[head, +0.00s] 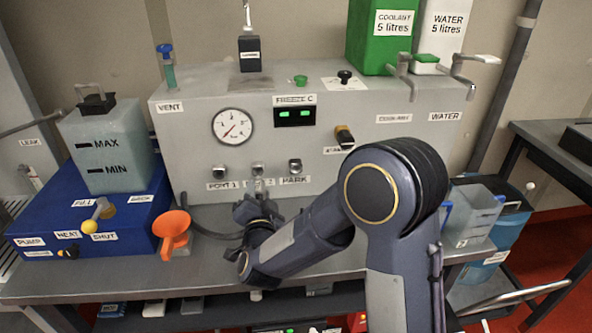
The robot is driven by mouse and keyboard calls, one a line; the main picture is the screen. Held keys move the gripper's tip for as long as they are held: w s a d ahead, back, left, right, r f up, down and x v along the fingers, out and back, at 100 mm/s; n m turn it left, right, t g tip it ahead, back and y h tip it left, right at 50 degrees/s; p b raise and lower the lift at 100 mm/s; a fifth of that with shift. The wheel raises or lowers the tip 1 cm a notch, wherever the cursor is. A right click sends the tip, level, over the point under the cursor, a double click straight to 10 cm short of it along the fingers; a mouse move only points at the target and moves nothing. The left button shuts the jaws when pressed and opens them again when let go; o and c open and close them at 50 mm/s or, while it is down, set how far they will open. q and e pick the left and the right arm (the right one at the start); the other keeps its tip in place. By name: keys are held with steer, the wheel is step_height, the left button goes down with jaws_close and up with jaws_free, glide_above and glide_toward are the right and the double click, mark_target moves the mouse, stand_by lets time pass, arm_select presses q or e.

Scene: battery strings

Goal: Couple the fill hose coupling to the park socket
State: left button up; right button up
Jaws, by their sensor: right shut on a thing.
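The park socket (295,166) is a round metal fitting on the front of the grey cabinet, above the label PARK. My right gripper (257,205) is in front of the cabinet, below and left of the park socket and under the middle socket (258,169). It is shut on what appears to be the fill hose coupling, which the fingers mostly hide. A dark hose (205,234) runs from beside the blue box to the gripper. I cannot tell whether the coupling touches the middle socket. My left gripper is not in view.
The grey cabinet (185,135) carries a gauge (233,126), a display and another socket (223,171) at PORT 1. My right arm covers the bench's right part.

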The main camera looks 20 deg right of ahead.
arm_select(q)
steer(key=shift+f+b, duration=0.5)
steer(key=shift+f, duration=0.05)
arm_select(e)
steer(key=shift+v, duration=1.95)
